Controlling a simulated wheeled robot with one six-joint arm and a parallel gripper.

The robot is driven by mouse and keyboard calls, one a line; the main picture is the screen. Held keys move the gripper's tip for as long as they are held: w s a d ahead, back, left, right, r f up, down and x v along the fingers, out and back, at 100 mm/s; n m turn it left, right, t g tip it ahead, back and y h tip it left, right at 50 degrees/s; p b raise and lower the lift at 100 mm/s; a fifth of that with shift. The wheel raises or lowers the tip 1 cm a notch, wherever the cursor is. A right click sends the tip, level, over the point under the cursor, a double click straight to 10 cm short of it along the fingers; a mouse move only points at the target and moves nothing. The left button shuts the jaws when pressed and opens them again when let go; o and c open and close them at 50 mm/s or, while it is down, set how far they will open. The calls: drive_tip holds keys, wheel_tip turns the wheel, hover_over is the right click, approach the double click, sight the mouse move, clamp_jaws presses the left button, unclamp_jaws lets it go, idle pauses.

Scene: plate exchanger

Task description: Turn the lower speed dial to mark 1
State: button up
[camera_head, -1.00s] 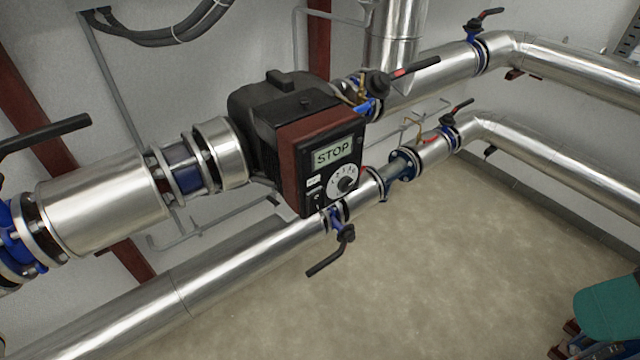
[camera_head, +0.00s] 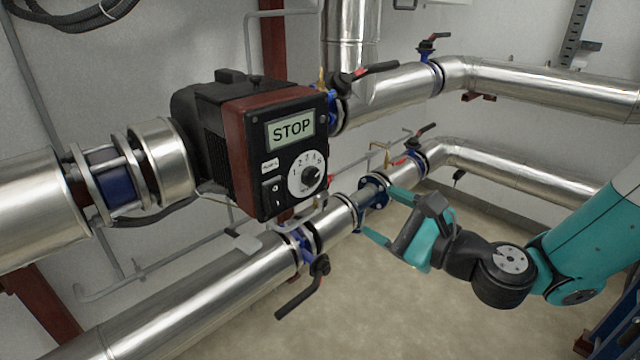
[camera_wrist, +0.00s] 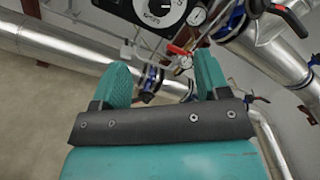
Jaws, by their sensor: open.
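The pump (camera_head: 245,150) has a dark red and black housing. Its display (camera_head: 290,131) reads STOP. One speed dial (camera_head: 308,177) shows below the display: a white numbered disc with a black knob. Its exact pointing is too small to tell. The dial is also at the top edge of the wrist view (camera_wrist: 158,10), partly cut off. My gripper (camera_head: 388,216) is open and empty, to the right of and lower than the dial, apart from it. Its two teal fingers show in the wrist view (camera_wrist: 163,78) with a gap between them.
The lower pipe (camera_head: 200,295) with a black-handled valve (camera_head: 318,266) runs below the pump. The upper pipe (camera_head: 390,97) has a red-and-black lever (camera_head: 375,69) right of the pump. A switch (camera_head: 272,192) sits left of the dial. Floor at the front is open.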

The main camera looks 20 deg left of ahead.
sight(314, 178)
drive_tip(key=p+x, duration=0.3)
drive_tip(key=x, duration=1.2)
drive_tip(key=shift+a+p, duration=0.2)
drive_tip(key=shift+p, duration=0.15)
drive_tip(key=c, duration=0.9)
drive_tip(key=shift+c, duration=0.2)
